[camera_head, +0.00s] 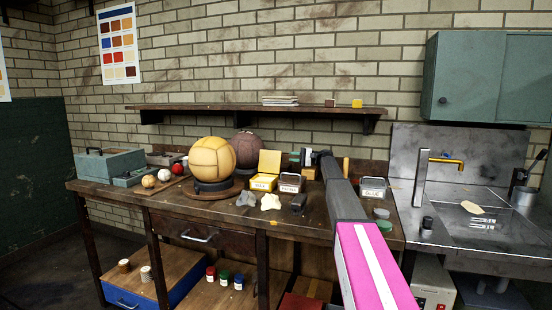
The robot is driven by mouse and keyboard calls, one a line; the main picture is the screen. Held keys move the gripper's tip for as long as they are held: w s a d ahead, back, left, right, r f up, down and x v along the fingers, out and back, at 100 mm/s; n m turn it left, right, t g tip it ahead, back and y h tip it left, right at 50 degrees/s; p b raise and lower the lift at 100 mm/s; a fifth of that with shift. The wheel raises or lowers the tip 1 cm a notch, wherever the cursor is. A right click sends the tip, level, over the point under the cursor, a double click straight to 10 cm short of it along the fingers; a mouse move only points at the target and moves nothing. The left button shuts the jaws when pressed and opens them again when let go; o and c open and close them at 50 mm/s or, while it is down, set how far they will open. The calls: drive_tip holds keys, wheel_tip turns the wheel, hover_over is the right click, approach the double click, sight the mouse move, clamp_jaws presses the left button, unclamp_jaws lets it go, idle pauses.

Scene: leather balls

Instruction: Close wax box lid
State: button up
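The yellow wax box (262,183) stands on the workbench near its middle, with a white label on its front. Its yellow lid (269,162) stands raised at the back, so the box is open. My arm reaches in from the lower right, and my gripper (311,158) is at its far end, to the right of the lid and apart from it. The gripper is small and dark here, and its fingers are not clear. I cannot tell whether it is open or holds anything.
A labelled metal box (290,182) sits just right of the wax box. A large tan ball (212,158) on a stand is to the left, with a dark ball (246,147) behind. The glue box (373,188) is right of my arm.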

sight(275, 156)
drive_tip(key=a, duration=0.9)
drive_tip(key=shift+a+r, duration=0.2)
drive_tip(key=shift+a, duration=0.15)
clamp_jaws()
